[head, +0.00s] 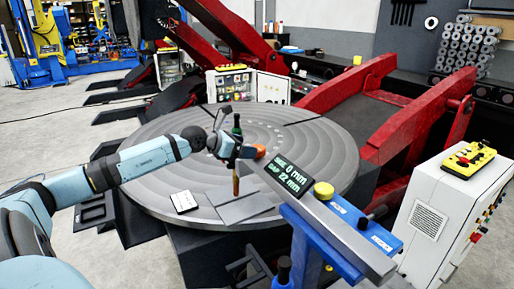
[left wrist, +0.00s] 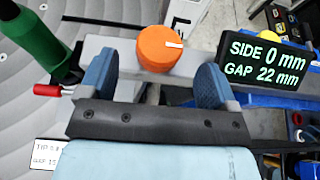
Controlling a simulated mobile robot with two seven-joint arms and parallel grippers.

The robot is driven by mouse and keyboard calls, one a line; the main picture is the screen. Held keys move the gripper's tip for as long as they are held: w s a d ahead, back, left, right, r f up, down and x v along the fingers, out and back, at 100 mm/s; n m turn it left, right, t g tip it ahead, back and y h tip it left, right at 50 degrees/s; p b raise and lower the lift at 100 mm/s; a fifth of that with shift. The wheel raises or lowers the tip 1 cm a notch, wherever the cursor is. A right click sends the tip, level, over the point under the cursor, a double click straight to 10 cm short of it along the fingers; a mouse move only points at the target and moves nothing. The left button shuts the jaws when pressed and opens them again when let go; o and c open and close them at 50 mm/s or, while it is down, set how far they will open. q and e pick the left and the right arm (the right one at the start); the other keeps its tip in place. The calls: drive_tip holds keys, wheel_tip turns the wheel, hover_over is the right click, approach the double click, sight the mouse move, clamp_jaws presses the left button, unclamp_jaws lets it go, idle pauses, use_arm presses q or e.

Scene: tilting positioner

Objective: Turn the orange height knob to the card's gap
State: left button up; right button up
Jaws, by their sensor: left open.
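The orange height knob (left wrist: 158,48) has a white pointer mark and sits on a grey bar. In the left wrist view it lies just beyond and between the spread blue fingers of my left gripper (left wrist: 155,78), apart from both. A dark display (left wrist: 263,62) reads SIDE 0 mm, GAP 22 mm. A white card (head: 184,201) lies on the round table; in the left wrist view its cut-off print (left wrist: 48,153) seems to read GAP 15. My right gripper is out of view.
A green-handled tool (left wrist: 38,42) stands close to the left finger. The round grey table (head: 330,160) fills the middle. A white control cabinet (head: 440,210) stands at the right.

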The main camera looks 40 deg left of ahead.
use_arm(q)
drive_tip(key=shift+p+x, duration=0.75)
drive_tip(key=shift+x, duration=2)
drive_tip(key=c, duration=0.9)
